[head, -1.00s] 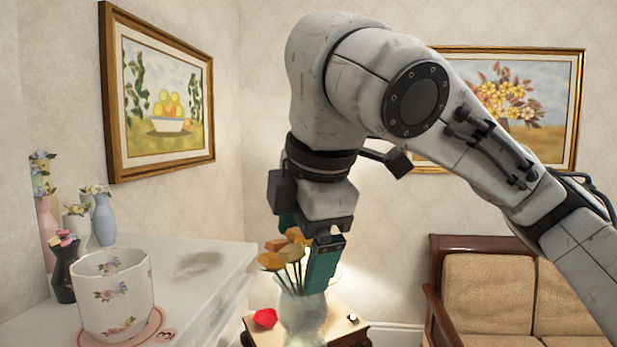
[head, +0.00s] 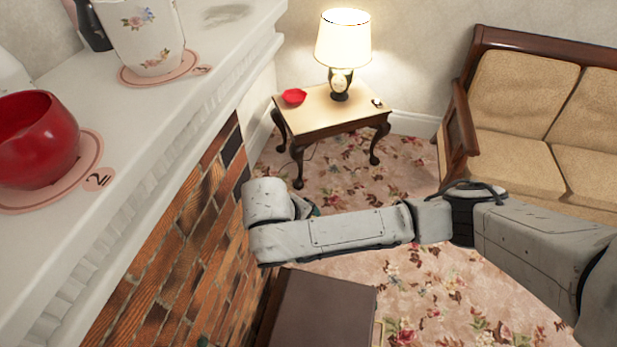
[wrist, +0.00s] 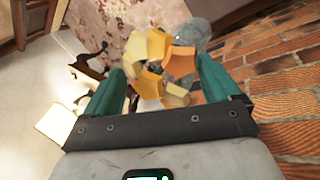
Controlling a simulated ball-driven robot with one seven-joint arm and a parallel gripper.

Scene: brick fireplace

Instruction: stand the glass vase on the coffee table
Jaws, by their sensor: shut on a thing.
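In the wrist view the teal fingers of my gripper (wrist: 161,66) sit either side of a bunch of yellow and orange flowers. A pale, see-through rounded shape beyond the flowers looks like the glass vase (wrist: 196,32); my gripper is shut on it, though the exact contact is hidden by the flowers. In the head view my arm covers the vase, and only a bit of teal finger shows. A low brown flat-topped piece (head: 320,312), which looks like the coffee table, stands at the bottom middle, partly below the arm. The visible part of its top is bare.
A white mantel (head: 100,215) above brickwork (head: 190,255) runs along the left, bearing a red bowl (head: 38,140) and a flowered white pot (head: 142,35). A side table (head: 315,105) with a lit lamp (head: 342,45) and a sofa (head: 530,100) stand behind. Flowered carpet lies open between.

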